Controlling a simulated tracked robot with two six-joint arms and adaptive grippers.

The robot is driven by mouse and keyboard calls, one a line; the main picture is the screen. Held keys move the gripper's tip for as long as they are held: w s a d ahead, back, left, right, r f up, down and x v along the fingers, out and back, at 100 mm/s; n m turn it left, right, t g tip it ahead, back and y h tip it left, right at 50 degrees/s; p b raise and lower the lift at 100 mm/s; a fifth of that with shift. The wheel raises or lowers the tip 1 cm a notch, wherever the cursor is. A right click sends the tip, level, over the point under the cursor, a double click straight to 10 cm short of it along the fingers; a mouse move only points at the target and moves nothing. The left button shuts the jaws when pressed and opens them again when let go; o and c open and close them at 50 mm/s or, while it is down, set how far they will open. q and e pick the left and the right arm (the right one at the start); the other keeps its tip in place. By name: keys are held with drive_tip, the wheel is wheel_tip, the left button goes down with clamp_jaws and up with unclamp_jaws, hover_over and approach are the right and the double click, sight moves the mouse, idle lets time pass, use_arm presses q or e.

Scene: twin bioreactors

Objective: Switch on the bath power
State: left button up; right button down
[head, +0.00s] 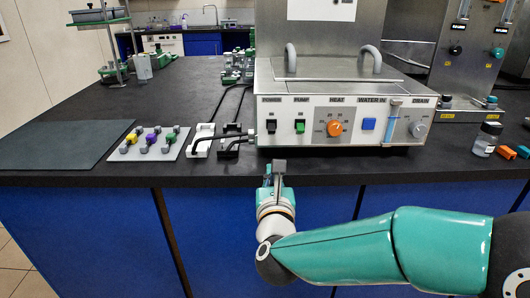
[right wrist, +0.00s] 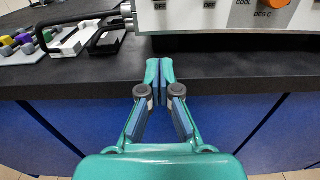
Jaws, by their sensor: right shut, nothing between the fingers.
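The bath (head: 330,105) is a steel box with a white front panel, standing on the dark bench. Its black power switch (head: 271,127) is at the panel's left end, under the label POWER. The green pump switch (head: 299,127) is just to its right. My right gripper (head: 275,167) is in front of the bench edge, below the power switch and apart from it. In the right wrist view my right gripper (right wrist: 159,65) is shut and empty, its fingertips below the panel's lower edge. That view cuts off the switches and shows OFF labels. My left gripper is not in view.
The panel also has an orange heat knob (head: 334,128), a blue water-in button (head: 368,124) and a drain knob (head: 418,129). Black hoses and white blocks (head: 203,140) lie left of the bath, beside a plate of coloured clips (head: 150,143). A jar (head: 486,139) stands at right.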

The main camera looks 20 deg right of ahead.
sight(271, 138)
drive_tip(key=p+x, duration=0.1)
drive_tip(key=x, duration=0.9)
drive_tip(key=r, duration=0.1)
drive_tip(key=s+r+p, duration=0.1)
drive_tip(key=shift+a+r, duration=0.1)
drive_tip(key=shift+r, duration=0.2)
drive_tip(key=shift+s+a+r+p, duration=0.1)
drive_tip(key=shift+s+r+p, duration=0.15)
drive_tip(key=shift+r, duration=0.3)
